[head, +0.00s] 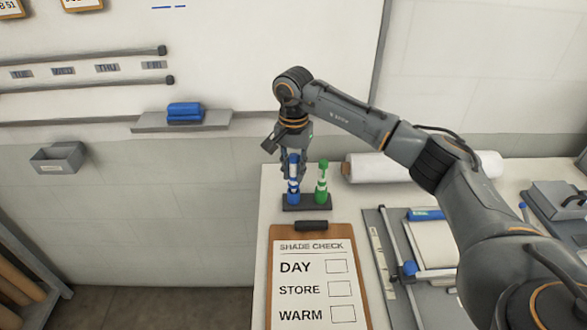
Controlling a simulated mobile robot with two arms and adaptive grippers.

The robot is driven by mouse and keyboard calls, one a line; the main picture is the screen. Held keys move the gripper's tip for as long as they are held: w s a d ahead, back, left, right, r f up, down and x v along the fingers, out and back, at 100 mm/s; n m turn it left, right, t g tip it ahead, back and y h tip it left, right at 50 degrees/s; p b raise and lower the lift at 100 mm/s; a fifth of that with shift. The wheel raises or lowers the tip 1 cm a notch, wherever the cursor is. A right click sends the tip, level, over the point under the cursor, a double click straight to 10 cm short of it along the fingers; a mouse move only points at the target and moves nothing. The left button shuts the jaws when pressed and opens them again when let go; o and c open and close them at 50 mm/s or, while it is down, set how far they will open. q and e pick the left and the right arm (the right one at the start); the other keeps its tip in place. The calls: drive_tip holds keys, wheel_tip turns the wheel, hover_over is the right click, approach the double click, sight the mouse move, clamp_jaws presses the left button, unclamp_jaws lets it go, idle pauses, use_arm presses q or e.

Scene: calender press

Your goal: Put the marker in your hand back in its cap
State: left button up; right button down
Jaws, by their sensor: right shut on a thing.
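My right gripper (300,168) reaches down over the back left of the table and is shut on the blue marker (293,166). The marker is upright above the left place of a small dark stand (307,207). A blue and white piece (293,196), which looks like the cap, is directly below it in the stand. From this angle I cannot tell whether the marker is inside the cap or just above it. A green marker (322,182) stands upright in the right place, close to my gripper. My left gripper is out of view.
A clipboard (261,300) headed "SHADE CHECK" lies in front of the stand. A white roll (378,168) lies behind and to the right. A paper trimmer (382,240) is at the right. A whiteboard ledge (150,125) holds a blue eraser (185,112).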

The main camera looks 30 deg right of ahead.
drive_tip(key=shift+f+b, duration=0.6)
drive_tip(key=shift+f, duration=0.3)
drive_tip(key=c, duration=1.1)
unclamp_jaws()
drive_tip(key=shift+c, duration=0.2)
drive_tip(key=shift+r, duration=0.1)
wheel_tip(320, 180, up, 12)
drive_tip(key=shift+f, duration=0.1)
